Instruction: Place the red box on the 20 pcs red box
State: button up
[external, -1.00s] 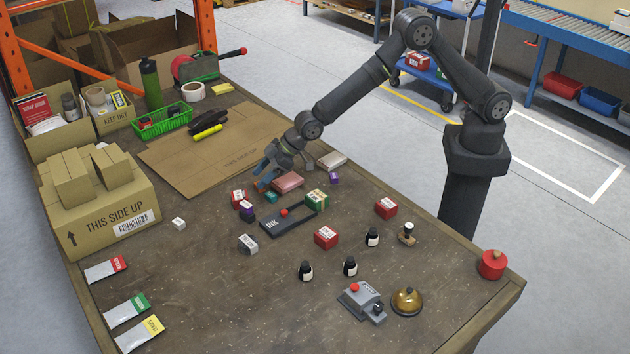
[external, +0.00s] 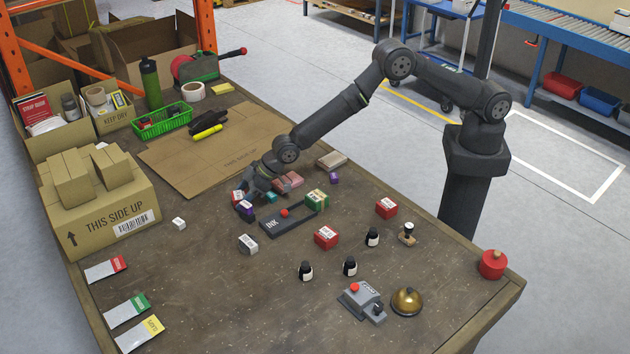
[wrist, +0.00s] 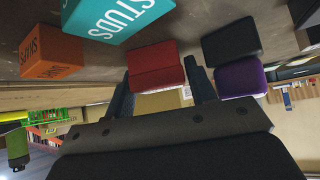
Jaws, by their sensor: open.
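A small red box (external: 238,197) with a white label stands on the table left of the ink pad. My gripper (external: 250,190) is low beside it and partly hides it. In the wrist view a red box (wrist: 155,67) lies between the two open fingers of my gripper (wrist: 160,88); I cannot tell whether they touch it. Two more red boxes with white labels stand on the table, one in front of the ink pad (external: 326,237) and one farther right (external: 386,208). Their print is too small to read, so I cannot tell which is marked 20 pcs.
A purple box (wrist: 240,78) is close beside the right finger. A teal STUDS box (wrist: 117,15) and an orange SNAPS box (wrist: 50,52) are close on the left. The ink pad (external: 288,226), a white box (external: 248,243) and black bottles (external: 350,266) stand nearby.

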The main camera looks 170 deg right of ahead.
jog(key=shift+c, duration=0.4)
jog(key=c, duration=0.7)
jog(key=shift+o, duration=0.2)
